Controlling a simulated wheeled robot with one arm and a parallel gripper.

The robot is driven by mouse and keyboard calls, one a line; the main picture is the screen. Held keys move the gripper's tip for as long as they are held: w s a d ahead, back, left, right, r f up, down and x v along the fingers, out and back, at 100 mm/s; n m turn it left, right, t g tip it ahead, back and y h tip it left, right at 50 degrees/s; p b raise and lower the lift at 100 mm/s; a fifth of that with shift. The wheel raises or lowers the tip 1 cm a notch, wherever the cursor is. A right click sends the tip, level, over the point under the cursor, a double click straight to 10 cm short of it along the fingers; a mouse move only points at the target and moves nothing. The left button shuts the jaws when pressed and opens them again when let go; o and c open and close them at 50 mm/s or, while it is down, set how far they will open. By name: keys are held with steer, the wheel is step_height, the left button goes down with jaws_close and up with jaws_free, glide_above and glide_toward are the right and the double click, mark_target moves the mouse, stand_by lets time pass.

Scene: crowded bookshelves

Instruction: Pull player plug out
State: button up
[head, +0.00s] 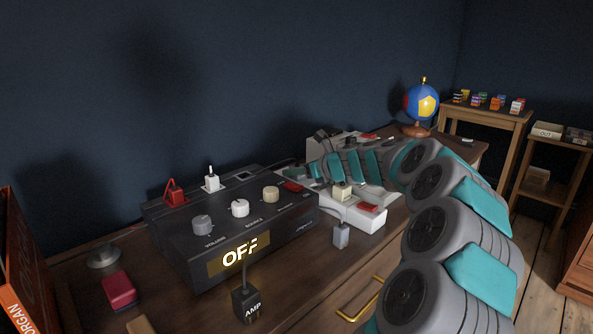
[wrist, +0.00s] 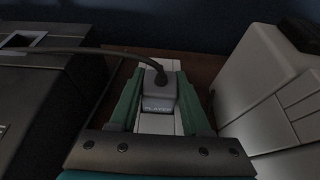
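The player plug (wrist: 158,92) is a grey block with a dark cable, its label facing my wrist camera. It sits on a white strip (wrist: 158,124). My gripper (wrist: 161,78) has its two green fingers on either side of the plug, with narrow gaps showing between fingers and plug, so it looks open around it. In the head view my gripper (head: 298,173) reaches in behind the dark amplifier's right end. I cannot make out the player plug in the head view.
The amplifier (head: 235,262) reads OFF. The AMP plug (head: 246,306) is in front of it. A white power strip (head: 352,217) with a cream plug (head: 342,191) and a grey plug (head: 341,236) are nearby. A globe (head: 421,103) stands behind. A pale box (wrist: 275,85) is close right of my gripper.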

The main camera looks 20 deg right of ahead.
jaws_close()
steer(key=shift+r, duration=0.1)
steer(key=shift+r+p, duration=1.05)
steer(key=shift+p, duration=0.2)
steer(key=shift+r, duration=0.75)
